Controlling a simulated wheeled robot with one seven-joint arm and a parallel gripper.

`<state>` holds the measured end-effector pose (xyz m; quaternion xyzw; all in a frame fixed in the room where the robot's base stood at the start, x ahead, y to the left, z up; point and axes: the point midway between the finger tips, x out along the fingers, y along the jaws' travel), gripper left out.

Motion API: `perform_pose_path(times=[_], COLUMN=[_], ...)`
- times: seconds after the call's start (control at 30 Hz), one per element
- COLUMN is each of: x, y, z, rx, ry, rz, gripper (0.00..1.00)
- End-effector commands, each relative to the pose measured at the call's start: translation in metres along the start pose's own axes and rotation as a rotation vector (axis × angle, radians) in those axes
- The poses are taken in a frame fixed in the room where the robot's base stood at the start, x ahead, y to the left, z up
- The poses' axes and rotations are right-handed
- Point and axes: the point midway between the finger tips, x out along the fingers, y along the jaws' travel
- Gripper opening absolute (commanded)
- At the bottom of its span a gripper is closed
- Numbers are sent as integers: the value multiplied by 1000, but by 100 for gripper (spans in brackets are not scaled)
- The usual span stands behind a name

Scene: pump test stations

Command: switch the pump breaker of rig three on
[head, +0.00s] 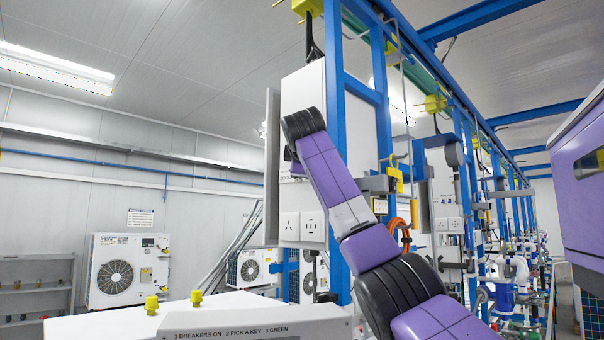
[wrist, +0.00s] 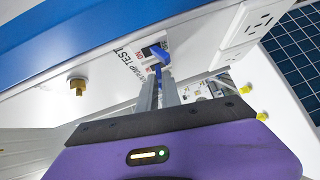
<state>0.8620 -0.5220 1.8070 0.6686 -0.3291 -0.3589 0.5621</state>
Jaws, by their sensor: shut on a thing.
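In the wrist view, my gripper (wrist: 161,88) is shut on the blue lever (wrist: 161,55) of a small breaker, its two grey fingers reaching up to the panel. The breaker sits in a dark opening in a white panel (wrist: 112,70) printed with "PUMP TEST". Red lettering shows beside the opening, partly hidden. I cannot tell clearly whether the lever is at on or off. No rig number is readable. In the head view, my purple arm reaches up to a white cabinet (head: 303,90) on a blue frame; the gripper and breaker are hidden there.
Power sockets (wrist: 250,20) lie right of the breaker, and a brass fitting (wrist: 77,86) sticks out to its left. In the head view, a blue upright (head: 335,120) stands close to my arm.

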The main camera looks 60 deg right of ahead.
Motion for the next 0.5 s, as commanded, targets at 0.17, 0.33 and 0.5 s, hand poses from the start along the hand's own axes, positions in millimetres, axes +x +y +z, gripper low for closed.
perform_pose_path(times=[0.17,0.33,0.5], x=[0,1,2], y=[4,7,10], z=[0,1,2], rx=[92,148,190], ry=[-1,-3,-4], rz=[-97,-155,-197], gripper=[0,0,0])
